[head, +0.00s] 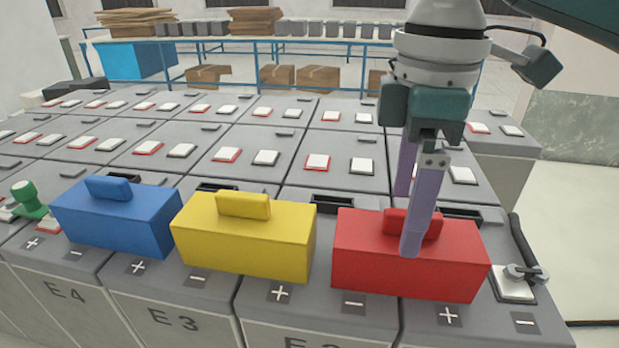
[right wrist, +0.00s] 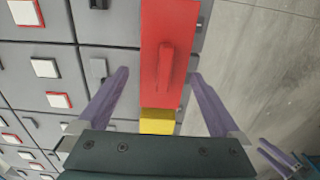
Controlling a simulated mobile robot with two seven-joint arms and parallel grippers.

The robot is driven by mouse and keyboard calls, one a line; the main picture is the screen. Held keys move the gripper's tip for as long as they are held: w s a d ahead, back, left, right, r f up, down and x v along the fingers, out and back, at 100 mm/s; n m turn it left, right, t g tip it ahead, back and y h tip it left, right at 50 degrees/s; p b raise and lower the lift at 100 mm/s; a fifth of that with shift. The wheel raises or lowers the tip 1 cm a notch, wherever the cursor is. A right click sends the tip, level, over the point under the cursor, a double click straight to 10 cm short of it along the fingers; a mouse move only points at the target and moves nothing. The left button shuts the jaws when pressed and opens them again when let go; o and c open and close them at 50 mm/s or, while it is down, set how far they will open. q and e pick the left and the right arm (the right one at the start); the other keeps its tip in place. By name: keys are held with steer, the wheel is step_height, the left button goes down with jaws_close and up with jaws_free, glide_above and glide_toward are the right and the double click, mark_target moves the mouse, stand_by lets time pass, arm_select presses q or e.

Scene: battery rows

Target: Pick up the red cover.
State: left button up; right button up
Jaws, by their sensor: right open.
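The red cover (head: 365,260) is a box with a raised handle (head: 397,222) on top. It sits at the right end of the front row, and also shows in the right wrist view (right wrist: 160,25). My right gripper (head: 407,222) points down over it, open, with one finger in front of the handle and one behind. In the right wrist view the open fingers (right wrist: 160,74) stand on either side of the cover and its handle, with nothing gripped. Purple fingers (right wrist: 275,154) at the lower right edge there look like my left gripper, partly cut off.
A yellow cover (head: 245,238) and a blue cover (head: 118,220) stand to the left of the red one. A green-handled tool (head: 28,198) is at far left. A wrench (head: 526,272) and terminal lie just right of the red cover. Battery rows with terminals extend behind.

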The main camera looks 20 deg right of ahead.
steer(key=shift+s+f, duration=0.15)
steer(key=shift+f, duration=0.75)
steer(key=f, duration=0.1)
steer(key=f+p, duration=0.1)
steer(key=f, duration=0.2)
steer(key=shift+s+f+p, duration=0.25)
steer(key=shift+f+p, duration=0.05)
steer(key=shift+p, duration=0.1)
steer(key=shift+d+f, duration=0.1)
steer(key=shift+f, duration=0.25)
steer(key=shift+c, duration=0.2)
steer(key=c, duration=1.1)
steer(key=shift+c, duration=0.2)
steer(key=shift+r, duration=0.15)
